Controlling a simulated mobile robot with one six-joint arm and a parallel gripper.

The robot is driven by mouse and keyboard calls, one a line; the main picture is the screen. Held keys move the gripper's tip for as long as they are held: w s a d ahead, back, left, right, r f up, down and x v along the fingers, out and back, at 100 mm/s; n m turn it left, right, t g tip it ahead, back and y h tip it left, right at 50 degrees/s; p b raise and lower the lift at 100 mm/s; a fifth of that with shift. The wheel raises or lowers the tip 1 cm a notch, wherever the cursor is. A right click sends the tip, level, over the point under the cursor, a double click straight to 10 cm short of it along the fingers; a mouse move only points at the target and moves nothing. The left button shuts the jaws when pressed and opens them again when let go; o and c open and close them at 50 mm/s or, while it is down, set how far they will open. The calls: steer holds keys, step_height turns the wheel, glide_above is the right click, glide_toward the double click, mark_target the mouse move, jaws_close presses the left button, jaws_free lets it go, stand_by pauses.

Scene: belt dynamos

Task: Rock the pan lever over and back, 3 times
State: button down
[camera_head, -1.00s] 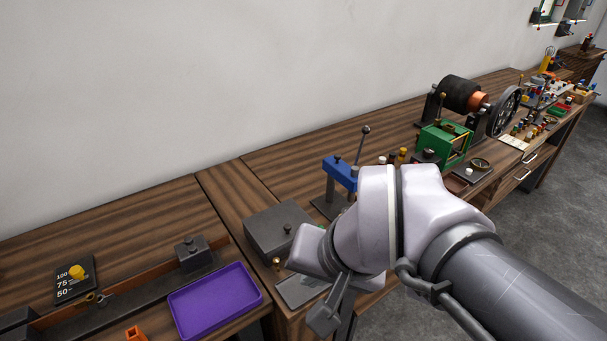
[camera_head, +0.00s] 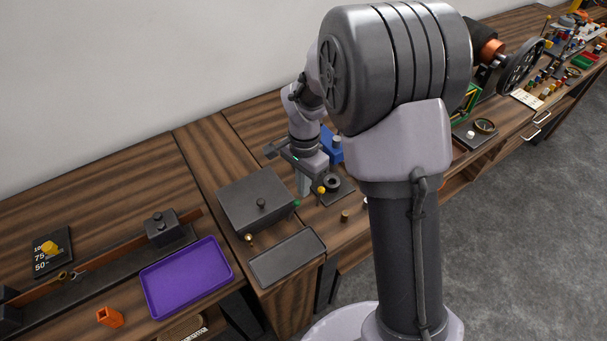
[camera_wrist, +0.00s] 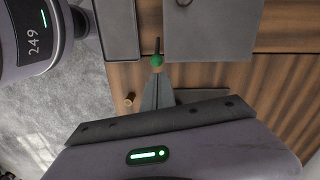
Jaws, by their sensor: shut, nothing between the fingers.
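A short dark lever with a green ball knob (camera_head: 297,203) stands beside the right side of a dark grey box (camera_head: 252,206); it looks like the pan lever. In the wrist view the green knob (camera_wrist: 157,60) is straight ahead of my fingertips, with the dark stem just beyond it. My gripper (camera_head: 303,191) reaches down beside the box, just behind the knob in the head view. Its fingers are shut and empty in the wrist view (camera_wrist: 157,76). The fingertips are very close to the knob; I cannot tell whether they touch it.
A flat grey tray (camera_head: 287,259) lies in front of the box. A yellow knob (camera_head: 321,190), a small brass knob (camera_head: 345,215) and a blue-topped stand (camera_head: 331,146) are right of the gripper. A purple tray (camera_head: 187,277) lies left.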

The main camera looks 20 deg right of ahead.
steer(key=shift+f, duration=0.7)
steer(key=shift+s+a, duration=0.1)
steer(key=shift+a, duration=0.05)
steer(key=shift+s+a+r+t+h+b, duration=0.1)
steer(key=shift+a+r+t+h+b, duration=0.1)
steer(key=shift+a+h+b, duration=0.25)
steer(key=shift+s+a+r+t+h+b, duration=0.1)
steer(key=shift+a+t+h+b, duration=0.15)
steer(key=shift+h+b, duration=0.3)
steer(key=s+a+t+h+b, duration=0.2)
steer(key=a+h+b, duration=0.5)
steer(key=b, duration=0.1)
steer(key=shift+s+a, duration=0.2)
steer(key=shift+s, duration=0.05)
